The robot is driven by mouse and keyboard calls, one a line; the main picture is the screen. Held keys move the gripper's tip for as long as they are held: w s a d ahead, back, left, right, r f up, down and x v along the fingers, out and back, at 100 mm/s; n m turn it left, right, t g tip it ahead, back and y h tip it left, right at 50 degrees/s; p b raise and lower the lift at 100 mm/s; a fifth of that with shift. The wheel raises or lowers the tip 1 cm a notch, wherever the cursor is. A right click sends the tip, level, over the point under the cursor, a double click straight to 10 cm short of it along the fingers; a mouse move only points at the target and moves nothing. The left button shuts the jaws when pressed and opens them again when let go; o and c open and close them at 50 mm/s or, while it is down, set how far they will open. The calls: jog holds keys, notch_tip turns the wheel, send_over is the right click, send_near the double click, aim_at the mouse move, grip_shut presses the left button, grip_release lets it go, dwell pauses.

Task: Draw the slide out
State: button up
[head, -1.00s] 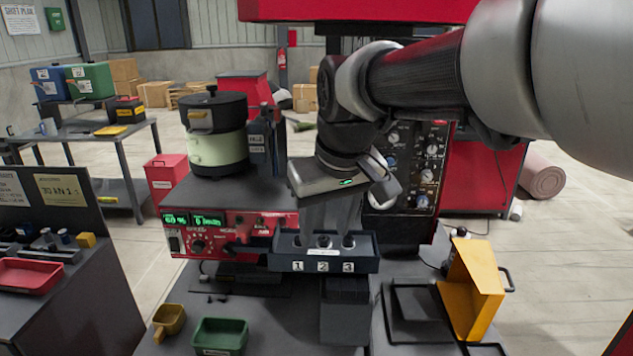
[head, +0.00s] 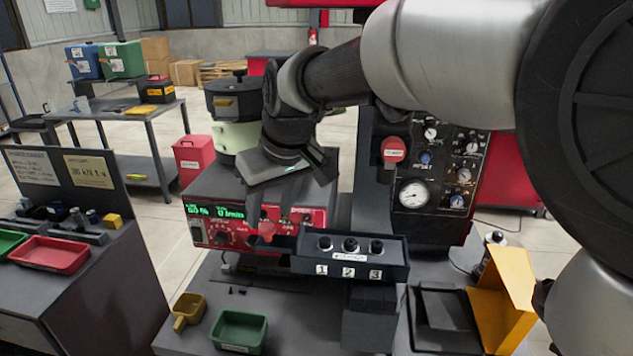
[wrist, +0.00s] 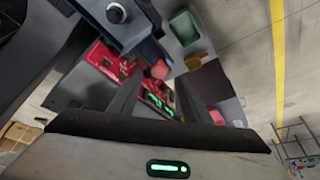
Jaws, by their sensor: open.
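The slide appears to be the dark bar (head: 284,241) with a red knob (head: 267,230) at the left end of the dark block (head: 393,262) numbered 1, 2 and 3. The knob also shows in the wrist view (wrist: 160,69), near the space between my fingers. My gripper (head: 286,212) is open and empty, pointing down above and close to the knob, in front of the red control panel (head: 226,235). I cannot tell whether a finger touches the knob. The bar's inner end is hidden in the block.
A green tray (head: 239,331) and a yellow scoop (head: 188,311) lie on the bench in front. The bowl feeder (head: 236,137) stands behind my gripper. A gauge panel (head: 432,168) and a yellow bracket (head: 505,300) are at the right. Bench left of the block is mostly clear.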

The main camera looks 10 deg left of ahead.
aim_at(267, 227)
jog(key=x, duration=0.4)
jog(key=shift+f, duration=0.15)
grip_shut()
